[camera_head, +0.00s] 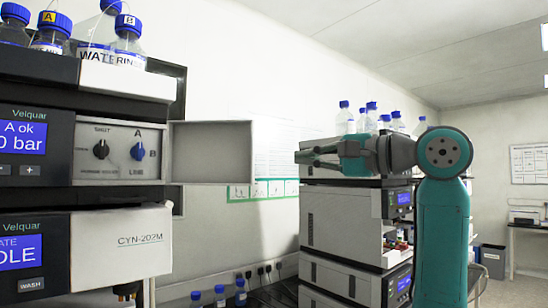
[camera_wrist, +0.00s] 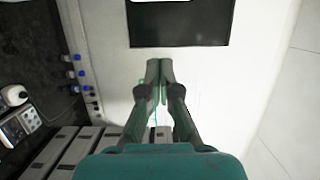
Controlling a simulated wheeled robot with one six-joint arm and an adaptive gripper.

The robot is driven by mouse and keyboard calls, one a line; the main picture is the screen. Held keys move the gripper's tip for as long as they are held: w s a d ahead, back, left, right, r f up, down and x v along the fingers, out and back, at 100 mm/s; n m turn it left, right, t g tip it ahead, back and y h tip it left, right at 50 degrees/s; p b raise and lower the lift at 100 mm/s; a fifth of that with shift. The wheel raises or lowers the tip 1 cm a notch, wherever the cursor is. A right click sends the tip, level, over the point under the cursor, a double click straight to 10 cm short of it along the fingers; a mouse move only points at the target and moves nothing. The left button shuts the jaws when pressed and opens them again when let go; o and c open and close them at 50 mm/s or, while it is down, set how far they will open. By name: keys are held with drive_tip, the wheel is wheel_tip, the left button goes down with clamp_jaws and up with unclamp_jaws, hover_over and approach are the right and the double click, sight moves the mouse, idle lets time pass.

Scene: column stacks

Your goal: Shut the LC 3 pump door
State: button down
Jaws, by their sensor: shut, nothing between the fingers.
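An open pump door (camera_head: 211,152), a shallow grey-white panel, stands out to the right of a module in the near left stack. This module's front (camera_head: 112,152) carries a black knob, a blue knob and a small blue display. No LC 3 label is readable. My gripper (camera_head: 302,157) is shut and empty, right of the door with a gap between them in the picture, pointing left. In the wrist view my gripper (camera_wrist: 159,67) shows its fingertips together before a white wall. I cannot make out the door there.
Blue-capped bottles (camera_head: 127,40) stand on the left stack. A second stack (camera_head: 341,218) with bottles on top stands behind my arm. More blue-capped bottles (camera_head: 220,295) stand low between the stacks. A dark rectangular panel (camera_wrist: 180,25) is on the wall ahead of my fingers.

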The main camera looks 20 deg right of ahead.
drive_tip(key=w+a, duration=0.4)
drive_tip(key=a, duration=0.3)
drive_tip(key=shift+w+a+r, duration=0.2)
drive_tip(key=shift+w+a, duration=0.2)
drive_tip(key=shift+s+a, duration=0.1)
idle(0.6)
